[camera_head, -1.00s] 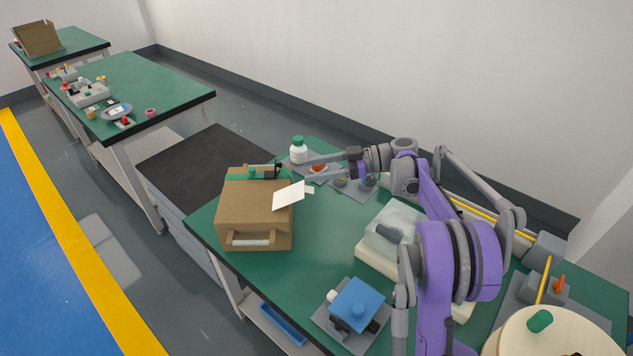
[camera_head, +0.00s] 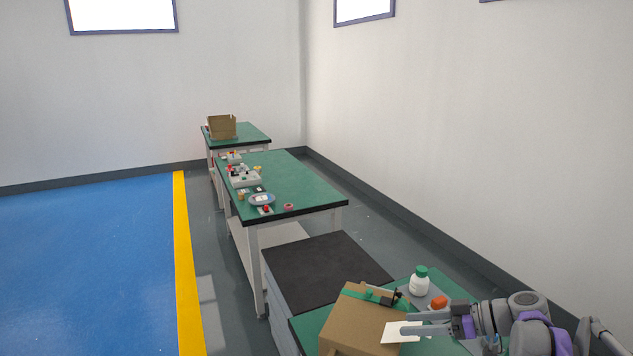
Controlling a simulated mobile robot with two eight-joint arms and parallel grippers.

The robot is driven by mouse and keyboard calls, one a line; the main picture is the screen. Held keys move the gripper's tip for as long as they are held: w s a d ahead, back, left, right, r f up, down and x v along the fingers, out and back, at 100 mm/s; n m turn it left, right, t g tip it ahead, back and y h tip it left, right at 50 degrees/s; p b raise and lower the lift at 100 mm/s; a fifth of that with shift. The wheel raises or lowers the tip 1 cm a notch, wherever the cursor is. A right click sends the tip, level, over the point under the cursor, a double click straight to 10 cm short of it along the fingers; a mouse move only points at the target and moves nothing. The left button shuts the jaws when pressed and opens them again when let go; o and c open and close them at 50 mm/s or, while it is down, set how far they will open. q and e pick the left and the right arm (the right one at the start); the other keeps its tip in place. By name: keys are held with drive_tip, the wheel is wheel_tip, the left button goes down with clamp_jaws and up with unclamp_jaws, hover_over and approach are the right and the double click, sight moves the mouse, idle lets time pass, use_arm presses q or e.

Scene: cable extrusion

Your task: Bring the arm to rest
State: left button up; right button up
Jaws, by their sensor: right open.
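My right arm comes in from the lower right of the head view. Its gripper (camera_head: 404,323) is open, with two grey fingers pointing left. The fingers are over or beside a white sheet (camera_head: 391,335) at the cardboard box (camera_head: 362,313); I cannot tell whether they touch it. Nothing shows between the fingers. The lower part of the box is cut off by the picture edge. My left gripper is not in view.
A white bottle with a green cap (camera_head: 419,284) stands behind the gripper, near an orange item (camera_head: 439,302). A dark-topped cabinet (camera_head: 325,268) and a green table (camera_head: 305,190) with small parts lie beyond. Open blue floor (camera_head: 90,260) is at left.

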drive_tip(key=s+a+f+m+g+h+p, duration=0.1)
drive_tip(key=s+a+m+h, duration=0.2)
drive_tip(key=s+a, duration=0.35)
drive_tip(key=s+f+m+h+p, duration=0.1)
drive_tip(key=s+f+m+h, duration=0.1)
drive_tip(key=s, duration=0.4)
drive_tip(key=s+f+m+h+p, duration=0.1)
drive_tip(key=s+f+m+h, duration=0.1)
drive_tip(key=s, duration=0.5)
drive_tip(key=s+f+m+t+h+p, duration=0.1)
drive_tip(key=s+f+m+h, duration=0.1)
drive_tip(key=s+h, duration=0.3)
drive_tip(key=shift+s+d+f+m, duration=0.15)
drive_tip(key=shift+s+f+m, duration=0.25)
drive_tip(key=shift+s+f, duration=0.65)
drive_tip(key=shift+s+r, duration=0.15)
drive_tip(key=shift+r, duration=0.05)
